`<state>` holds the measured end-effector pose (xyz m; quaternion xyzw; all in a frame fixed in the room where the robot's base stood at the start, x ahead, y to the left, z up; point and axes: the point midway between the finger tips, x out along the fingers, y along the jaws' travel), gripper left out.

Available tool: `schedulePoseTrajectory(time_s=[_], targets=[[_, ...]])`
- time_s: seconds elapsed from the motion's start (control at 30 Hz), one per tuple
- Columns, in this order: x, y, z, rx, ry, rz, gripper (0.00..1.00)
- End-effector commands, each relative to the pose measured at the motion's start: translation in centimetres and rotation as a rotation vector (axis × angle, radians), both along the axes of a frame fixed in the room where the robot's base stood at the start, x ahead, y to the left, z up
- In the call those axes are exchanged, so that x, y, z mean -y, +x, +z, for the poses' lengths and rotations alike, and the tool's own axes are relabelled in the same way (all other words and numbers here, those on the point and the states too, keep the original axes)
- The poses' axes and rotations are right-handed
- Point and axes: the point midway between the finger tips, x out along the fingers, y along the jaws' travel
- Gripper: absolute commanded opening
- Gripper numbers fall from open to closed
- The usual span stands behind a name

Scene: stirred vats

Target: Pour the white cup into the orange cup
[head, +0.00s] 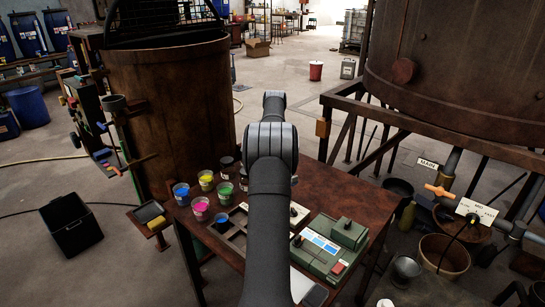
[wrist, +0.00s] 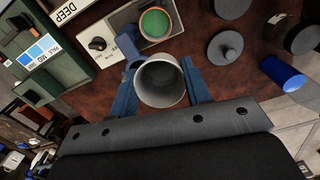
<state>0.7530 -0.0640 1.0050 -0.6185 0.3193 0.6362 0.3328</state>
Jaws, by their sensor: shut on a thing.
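My gripper (wrist: 160,70) has blue fingers on both sides of a white cup (wrist: 163,95) in the wrist view and is shut on it. The cup's open mouth faces the camera; its inside looks pale grey, and I cannot tell its contents. Just beyond it is a round cup (wrist: 155,23) with green inside and a tan-orange rim, beside a pale box with a black knob. I cannot be sure that it is the orange cup. In the head view my arm hides the gripper and the white cup.
Several paint cups, including a pink one (head: 200,208) and a yellow one (head: 206,180), stand at the table's left. A green device (head: 330,247) is at the right. A grey lidded disc (wrist: 225,48) and blue cylinder (wrist: 283,75) are right of the gripper. Large vats flank the table.

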Motion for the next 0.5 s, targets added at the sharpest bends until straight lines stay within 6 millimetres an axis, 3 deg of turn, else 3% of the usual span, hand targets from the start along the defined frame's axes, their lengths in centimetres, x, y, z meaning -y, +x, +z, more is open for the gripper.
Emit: schedulePoseTrajectory(time_s=[0.27, 0.5], targets=[[0.1, 0.1, -0.6, -0.137, 0.208, 0.0, 0.21], [-0.1, 0.0, 1.4, -0.134, 0.201, 0.0, 0.21]])
